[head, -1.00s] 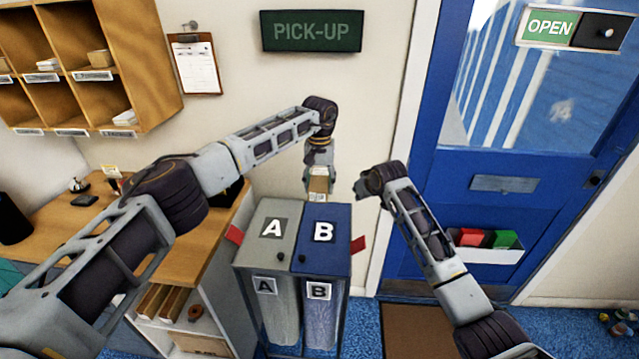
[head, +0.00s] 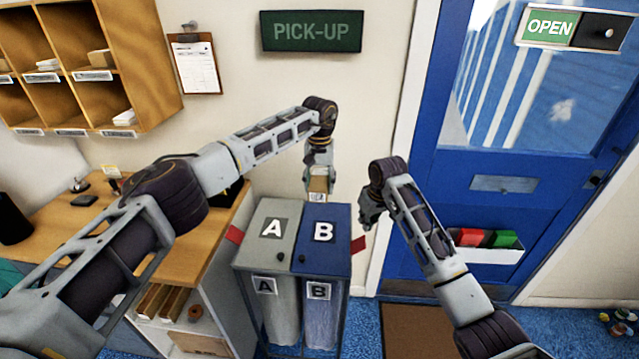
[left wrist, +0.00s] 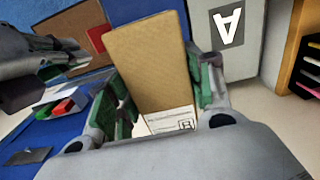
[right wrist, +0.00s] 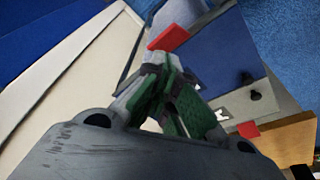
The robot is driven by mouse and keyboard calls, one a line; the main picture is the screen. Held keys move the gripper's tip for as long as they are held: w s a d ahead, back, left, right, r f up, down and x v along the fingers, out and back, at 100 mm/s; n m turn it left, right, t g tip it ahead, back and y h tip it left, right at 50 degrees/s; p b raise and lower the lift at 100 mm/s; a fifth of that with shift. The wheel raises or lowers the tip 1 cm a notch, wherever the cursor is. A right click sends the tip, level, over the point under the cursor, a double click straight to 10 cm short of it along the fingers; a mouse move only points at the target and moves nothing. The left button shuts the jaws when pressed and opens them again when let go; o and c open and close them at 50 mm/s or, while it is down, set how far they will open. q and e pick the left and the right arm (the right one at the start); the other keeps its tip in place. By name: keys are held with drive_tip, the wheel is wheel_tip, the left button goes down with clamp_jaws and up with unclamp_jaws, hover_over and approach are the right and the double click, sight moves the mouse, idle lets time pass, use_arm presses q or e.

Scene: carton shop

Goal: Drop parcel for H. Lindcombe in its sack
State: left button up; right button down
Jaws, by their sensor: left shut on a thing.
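My left gripper (head: 319,178) is shut on a small brown parcel (head: 318,185) and holds it above the back of the blue B lid. In the left wrist view the parcel (left wrist: 150,62) sits between the fingers, with a white label partly showing; its name is too small to read. The sack stand has a grey A lid (head: 262,238) and a blue B lid (head: 328,255), both down, over two sacks marked A (head: 277,312) and B (head: 320,315). My right gripper (head: 366,217) is shut and empty, just above and beside the red tab (head: 358,244) at B's right side.
A wooden counter (head: 180,245) stands left of the stand, with shelves below. Pigeonholes (head: 90,65) and a clipboard (head: 196,65) hang on the wall. A blue door (head: 480,190) with a tray of red and green items is at the right. A brown mat (head: 408,330) lies on the floor.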

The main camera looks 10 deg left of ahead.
drive_tip(key=shift+f, duration=0.25)
idle(0.4)
